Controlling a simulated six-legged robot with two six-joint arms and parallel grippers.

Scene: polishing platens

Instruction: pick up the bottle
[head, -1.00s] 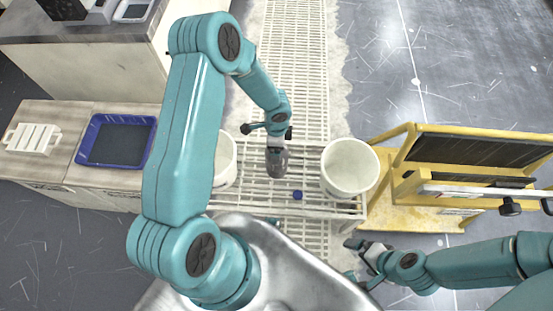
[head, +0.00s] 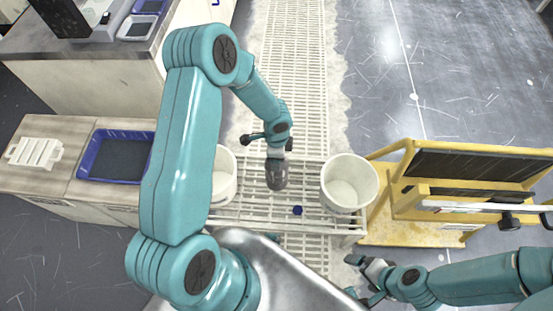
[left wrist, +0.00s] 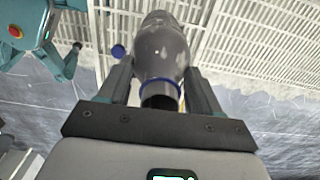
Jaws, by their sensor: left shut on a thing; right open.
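A grey bottle (head: 276,175) is between the fingers of my left gripper (head: 275,142), over the white slatted rack. In the left wrist view the bottle (left wrist: 162,45) points away from the gripper. A blue ring is around its neck, and the fingers of my left gripper (left wrist: 160,95) are shut on it from both sides. I cannot tell whether its far end touches the slats. My right gripper (head: 370,280) is open and empty, low on the right beyond the rack's near end.
A small blue cap (head: 297,210) lies on the rack (head: 330,229), near the bottle. A white bucket (head: 349,184) stands to the right, and another (head: 224,174) is partly behind my left arm. A yellow stand (head: 385,225) is at the right; a blue tray (head: 112,158) sits on the left bench.

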